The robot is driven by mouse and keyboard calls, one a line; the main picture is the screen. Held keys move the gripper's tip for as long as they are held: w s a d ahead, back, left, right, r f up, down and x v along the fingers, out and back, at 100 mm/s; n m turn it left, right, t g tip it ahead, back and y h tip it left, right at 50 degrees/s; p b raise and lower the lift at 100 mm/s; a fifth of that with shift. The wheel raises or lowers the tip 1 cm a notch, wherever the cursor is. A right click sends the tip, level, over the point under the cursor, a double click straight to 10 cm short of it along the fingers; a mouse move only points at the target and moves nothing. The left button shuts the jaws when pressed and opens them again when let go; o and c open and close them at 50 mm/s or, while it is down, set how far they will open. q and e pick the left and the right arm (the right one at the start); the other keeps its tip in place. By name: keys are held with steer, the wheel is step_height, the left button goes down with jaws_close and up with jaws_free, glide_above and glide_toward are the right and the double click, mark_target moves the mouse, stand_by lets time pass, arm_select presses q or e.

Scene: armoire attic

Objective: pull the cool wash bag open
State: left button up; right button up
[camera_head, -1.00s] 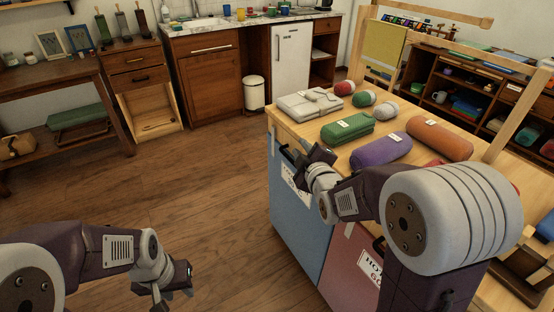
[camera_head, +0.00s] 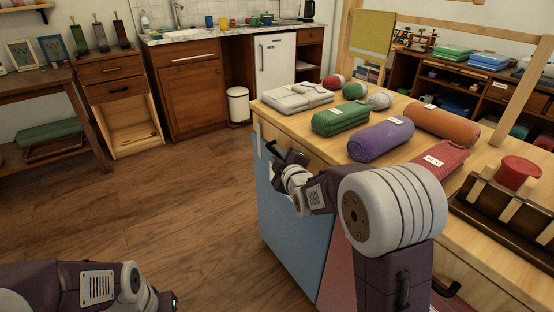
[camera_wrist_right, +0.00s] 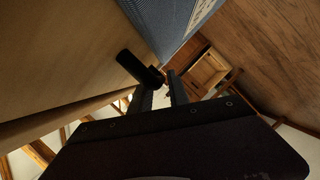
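The cool wash bag, a blue panel (camera_head: 290,225), hangs on the front of the wooden table and looks closed. Its pale label is mostly hidden behind my right arm in the head view. The right wrist view shows its blue face (camera_wrist_right: 165,22) and a black bar handle (camera_wrist_right: 138,67) at the wooden top edge. My right gripper (camera_head: 283,158) is at that upper edge. In the wrist view its fingers (camera_wrist_right: 161,90) are apart, with the handle's end at or between their tips; contact is unclear. My left gripper (camera_head: 168,301) is low at the bottom edge, mostly cut off.
A red bag panel (camera_head: 338,265) hangs beside the blue one. Folded grey cloth (camera_head: 297,97), a green bundle (camera_head: 341,118), a purple roll (camera_head: 380,138) and other textiles lie on the tabletop (camera_head: 285,124). The wooden floor (camera_head: 190,215) left of the bags is clear.

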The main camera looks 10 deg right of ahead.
steer(key=shift+x, duration=1.15)
jaws_close()
stand_by(0.5)
